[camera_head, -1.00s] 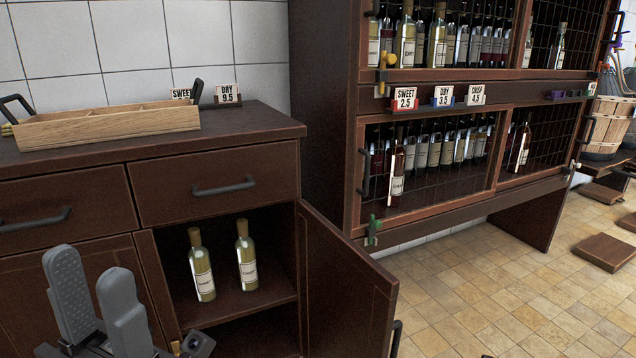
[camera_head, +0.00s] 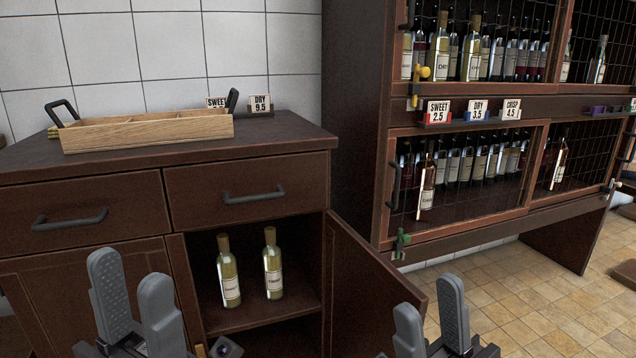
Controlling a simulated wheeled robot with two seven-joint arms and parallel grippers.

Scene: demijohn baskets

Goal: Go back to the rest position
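My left gripper (camera_head: 138,298) is at the lower left, in front of the brown cabinet (camera_head: 90,275). Its two grey fingers point up with a gap between them and nothing in it. My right gripper (camera_head: 430,315) is at the bottom right of centre, in front of the open cabinet door (camera_head: 372,285). Its two grey fingers also stand apart with nothing between them. Two pale bottles, one on the left (camera_head: 228,272) and one on the right (camera_head: 272,265), stand upright inside the open compartment, apart from both grippers.
A wooden divided tray (camera_head: 150,132) with black handles sits on the cabinet top beside SWEET and DRY (camera_head: 260,103) cards. A tall dark rack (camera_head: 358,130) with mesh doors holds several bottles at the right. Tiled floor (camera_head: 500,295) is clear at the lower right.

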